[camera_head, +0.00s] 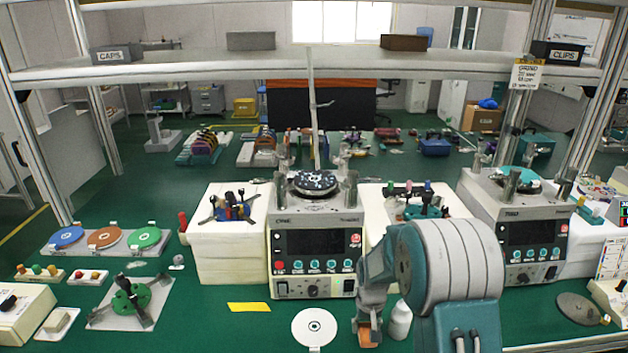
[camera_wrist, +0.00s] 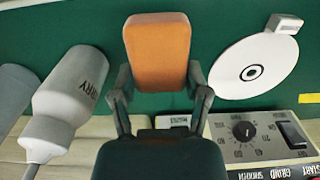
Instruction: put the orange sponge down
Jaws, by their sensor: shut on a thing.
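The orange sponge (camera_wrist: 157,52) sits between the two fingers of my gripper (camera_wrist: 158,78) in the wrist view, with a finger against each side. In the head view a small part of the sponge (camera_head: 368,336) shows below my gripper (camera_head: 368,318), low in the picture over the green bench top (camera_head: 215,325). My gripper is shut on the sponge. My arm hides part of the bench to the right. I cannot tell whether the sponge touches the bench top.
A white bottle (camera_head: 400,318) stands close on the right of my gripper. A white disc (camera_head: 314,327) lies to the left, with a yellow strip (camera_head: 249,307) beyond it. A lapping machine (camera_head: 314,245) stands behind.

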